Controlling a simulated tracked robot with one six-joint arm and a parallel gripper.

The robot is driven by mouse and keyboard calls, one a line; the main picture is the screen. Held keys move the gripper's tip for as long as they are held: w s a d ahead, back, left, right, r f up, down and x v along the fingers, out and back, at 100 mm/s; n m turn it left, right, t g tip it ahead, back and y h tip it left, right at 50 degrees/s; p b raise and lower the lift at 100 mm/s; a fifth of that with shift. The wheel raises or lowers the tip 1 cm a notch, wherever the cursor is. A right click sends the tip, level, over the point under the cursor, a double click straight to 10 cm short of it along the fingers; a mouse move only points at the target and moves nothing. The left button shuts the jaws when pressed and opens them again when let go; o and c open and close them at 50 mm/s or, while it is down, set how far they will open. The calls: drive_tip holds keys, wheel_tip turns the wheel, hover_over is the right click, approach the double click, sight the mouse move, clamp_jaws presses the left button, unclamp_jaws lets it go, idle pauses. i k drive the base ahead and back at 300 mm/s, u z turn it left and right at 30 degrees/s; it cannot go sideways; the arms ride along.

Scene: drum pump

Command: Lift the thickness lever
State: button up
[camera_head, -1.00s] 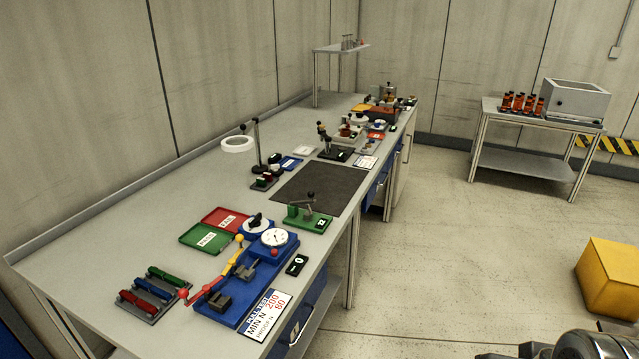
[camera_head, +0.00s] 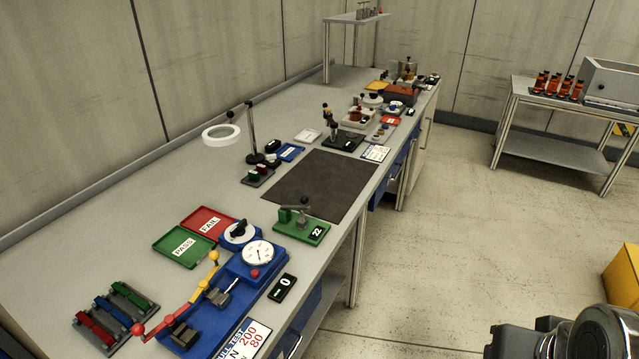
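A small green gauge (camera_head: 299,231) stands on the long workbench, at the front edge of the dark mat. Its display reads 22. A short lever with a black knob (camera_head: 304,201) sits on top of it; this looks like the thickness lever, and its exact position is too small to tell. Grey and dark rounded parts of my own arm show at the lower right corner, well apart from the gauge. My gripper's fingers do not show.
A blue pull tester (camera_head: 257,279) with a dial, red and yellow levers stands left of the gauge. Green PASS (camera_head: 184,247) and red FAIL (camera_head: 209,224) trays lie behind. A ring magnifier (camera_head: 221,135) stands farther back. The dark mat (camera_head: 320,184) is bare.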

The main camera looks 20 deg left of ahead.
sight(305, 200)
drive_tip(key=i, duration=0.3)
drive_tip(key=u, duration=3.2)
drive_tip(key=i, duration=0.5)
drive_tip(key=z, duration=0.15)
